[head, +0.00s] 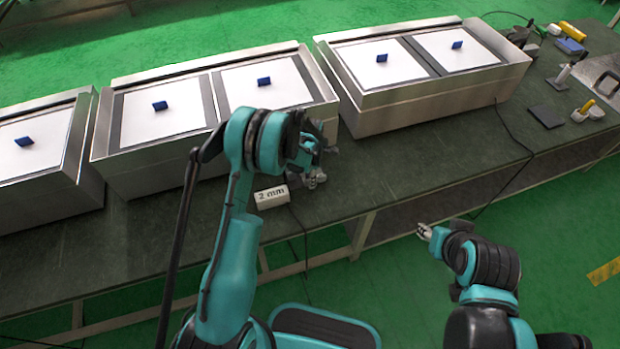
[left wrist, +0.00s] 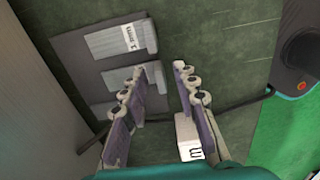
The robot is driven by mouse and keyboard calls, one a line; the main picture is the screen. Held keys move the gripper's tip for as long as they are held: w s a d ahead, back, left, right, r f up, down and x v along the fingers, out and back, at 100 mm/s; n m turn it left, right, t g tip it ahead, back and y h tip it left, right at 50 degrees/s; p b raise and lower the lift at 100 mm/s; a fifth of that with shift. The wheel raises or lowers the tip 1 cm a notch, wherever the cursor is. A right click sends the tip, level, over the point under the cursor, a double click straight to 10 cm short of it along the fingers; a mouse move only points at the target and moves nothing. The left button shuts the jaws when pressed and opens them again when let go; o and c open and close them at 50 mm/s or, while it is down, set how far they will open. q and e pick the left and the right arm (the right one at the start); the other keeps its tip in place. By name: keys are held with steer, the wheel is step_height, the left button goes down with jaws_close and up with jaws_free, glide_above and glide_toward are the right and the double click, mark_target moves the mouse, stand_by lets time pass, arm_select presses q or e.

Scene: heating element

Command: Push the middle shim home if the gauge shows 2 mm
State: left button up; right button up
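A white gauge block (head: 271,197) near the table's front edge reads "2 mm". In the left wrist view a white block (left wrist: 187,137) with partly hidden lettering is probably the same gauge. That view also shows a dark plate (left wrist: 77,52) bearing a grey shim (left wrist: 120,42) marked "1 mm" and a second grey shim (left wrist: 122,90), partly hidden by a finger.
Metal housings (head: 430,100) with white panels and blue tabs line the back of the dark table (head: 420,165). A black pad (head: 546,116) and small tools lie at the right. A dark device (left wrist: 300,58) and a cable are near the left gripper.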

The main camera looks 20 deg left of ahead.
arm_select(q)
jaws_close()
steer(key=w+a, duration=0.1)
steer(key=w, duration=0.1)
steer(key=w+a, duration=0.1)
steer(key=shift+w+a, duration=0.2)
steer(key=shift+w, duration=0.15)
jaws_free()
steer(key=shift+r, duration=0.1)
step_height(320, 180, up, 12)
